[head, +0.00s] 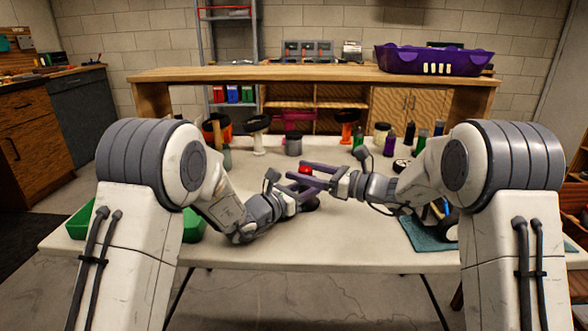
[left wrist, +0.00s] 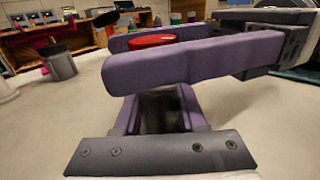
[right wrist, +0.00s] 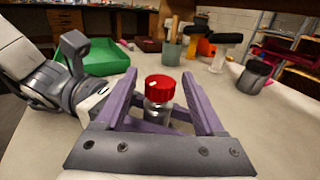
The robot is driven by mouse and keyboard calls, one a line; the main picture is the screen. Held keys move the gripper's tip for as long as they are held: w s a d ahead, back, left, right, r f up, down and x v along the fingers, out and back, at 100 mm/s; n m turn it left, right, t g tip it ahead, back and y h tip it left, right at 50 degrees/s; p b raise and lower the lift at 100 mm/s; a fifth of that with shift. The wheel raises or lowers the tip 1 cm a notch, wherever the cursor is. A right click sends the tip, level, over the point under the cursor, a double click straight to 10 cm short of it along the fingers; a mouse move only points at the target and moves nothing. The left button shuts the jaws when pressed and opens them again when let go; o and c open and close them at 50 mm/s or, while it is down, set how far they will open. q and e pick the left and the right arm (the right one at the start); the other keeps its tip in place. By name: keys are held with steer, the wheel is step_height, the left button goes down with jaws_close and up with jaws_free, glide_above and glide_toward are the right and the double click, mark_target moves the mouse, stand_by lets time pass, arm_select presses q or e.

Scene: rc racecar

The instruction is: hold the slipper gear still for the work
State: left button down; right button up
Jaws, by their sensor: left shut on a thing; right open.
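A red ribbed part with a silver lower body (right wrist: 160,88), which I take to be the slipper gear, stands between the fingers of my right gripper (right wrist: 160,100). Its red top also shows in the head view (head: 305,170) and in the left wrist view (left wrist: 152,41). My right gripper is open around it, with a gap on both sides. My left gripper (left wrist: 157,112) is shut just below the right fingers. What lies between its jaws is dark and mostly hidden, apparently the lower part of the gear. The purple right finger crosses in front of it.
A green tray (right wrist: 95,58) stands at the left of the white table (head: 330,245). A grey canister (head: 294,146), a tool holder and several bottles (head: 390,142) line the back. A teal mat (head: 425,236) lies at right. The front middle is clear.

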steer(key=shift+x, duration=1.35)
jaws_close()
steer(key=shift+w+m+t, duration=0.1)
steer(key=shift+m+t, duration=0.2)
steer(key=shift+t, duration=0.1)
steer(key=m+t+h, duration=0.2)
steer(key=t, duration=0.1)
steer(key=m+t+h, duration=0.1)
steer(key=h, duration=0.1)
steer(key=shift+w+d+r+m, duration=0.1)
steer(key=shift+w+d+m, duration=0.1)
steer(key=shift+w+m, duration=0.15)
steer(key=shift+w+d+m+t+h, duration=0.1)
steer(key=shift+d+m+t+h, duration=0.05)
steer(key=shift+m+t+h, duration=0.35)
steer(key=shift+w+d+m+t+h, duration=0.15)
steer(key=shift+m+t+h, duration=0.2)
steer(key=shift+t+h, duration=0.2)
